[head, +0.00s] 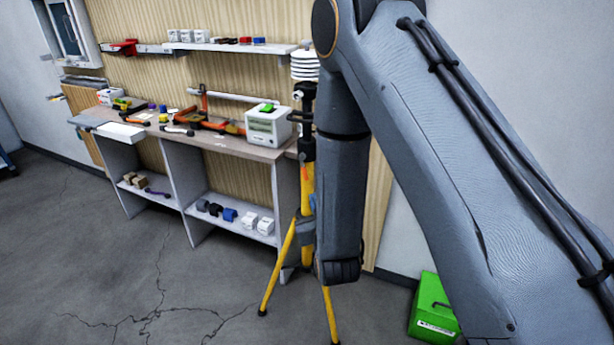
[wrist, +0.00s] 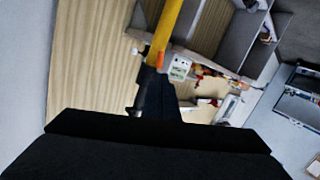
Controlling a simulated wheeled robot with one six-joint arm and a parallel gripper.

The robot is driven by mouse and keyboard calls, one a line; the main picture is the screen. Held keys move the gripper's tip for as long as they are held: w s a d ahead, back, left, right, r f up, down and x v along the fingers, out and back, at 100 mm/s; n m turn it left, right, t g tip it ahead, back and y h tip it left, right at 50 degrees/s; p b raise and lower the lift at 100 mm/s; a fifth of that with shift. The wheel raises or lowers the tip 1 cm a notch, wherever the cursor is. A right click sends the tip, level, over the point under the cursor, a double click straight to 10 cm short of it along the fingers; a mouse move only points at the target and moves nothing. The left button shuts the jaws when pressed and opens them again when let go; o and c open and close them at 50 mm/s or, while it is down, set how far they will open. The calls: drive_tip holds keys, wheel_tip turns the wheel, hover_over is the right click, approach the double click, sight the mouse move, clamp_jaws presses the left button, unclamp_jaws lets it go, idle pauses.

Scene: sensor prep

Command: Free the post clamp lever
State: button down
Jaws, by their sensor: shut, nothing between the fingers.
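The yellow tripod (head: 308,196) stands at the right end of the bench, with a black post (head: 307,130) on top and white stacked discs above. In the wrist view the yellow tube (wrist: 170,22) comes in from the top and meets the black post (wrist: 150,85). A small pale tip sticks out beside this joint; I cannot tell whether it is the clamp lever. My gripper (wrist: 160,122) shows as a dark block across the bottom of the wrist view, shut and empty. It covers part of the post. In the head view my arm hides the tripod's right side.
The bench (head: 225,145) left of the tripod holds a white box instrument (head: 268,126) and several tools. A shelf (head: 225,47) hangs above it. A green case (head: 433,308) lies on the floor at the right. The floor in front is clear.

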sight(305, 175)
drive_tip(key=p+x, duration=0.4)
drive_tip(key=x, duration=1)
drive_tip(key=shift+r+p, duration=0.1)
drive_tip(key=shift+p, duration=0.3)
